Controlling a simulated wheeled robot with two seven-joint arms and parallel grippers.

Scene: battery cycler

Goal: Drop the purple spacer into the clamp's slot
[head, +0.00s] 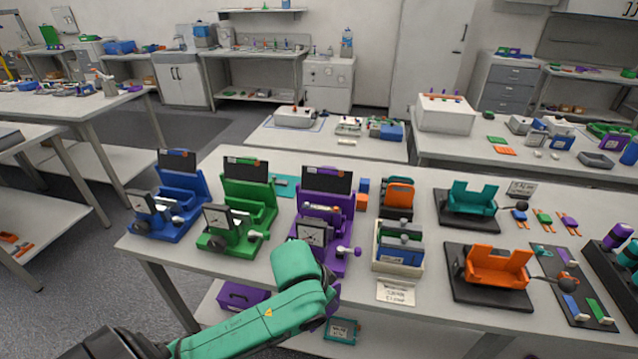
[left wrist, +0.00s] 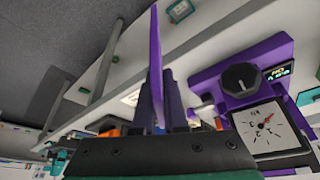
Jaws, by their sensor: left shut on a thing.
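The purple spacer (left wrist: 156,65) is a thin plate seen nearly edge-on in the left wrist view. My left gripper (left wrist: 161,100) is shut on it, and the plate sticks out past the fingertips. In the head view my teal forearm and wrist hide most of the gripper and spacer, low in front of the table's near edge. The purple clamp (head: 340,205) stands upright just beyond my wrist, with a dark back panel, dial and side knob. It also shows in the left wrist view (left wrist: 222,82), to the right of the spacer and apart from it. Its slot cannot be made out clearly. My right gripper is out of view.
A green clamp (head: 262,210) and a blue clamp (head: 184,190) stand left of the purple one. A cream bin (head: 398,265) of blue plates stands close on its right. Orange (head: 497,266) and teal (head: 468,199) cradles sit further right. A low shelf lies under the table.

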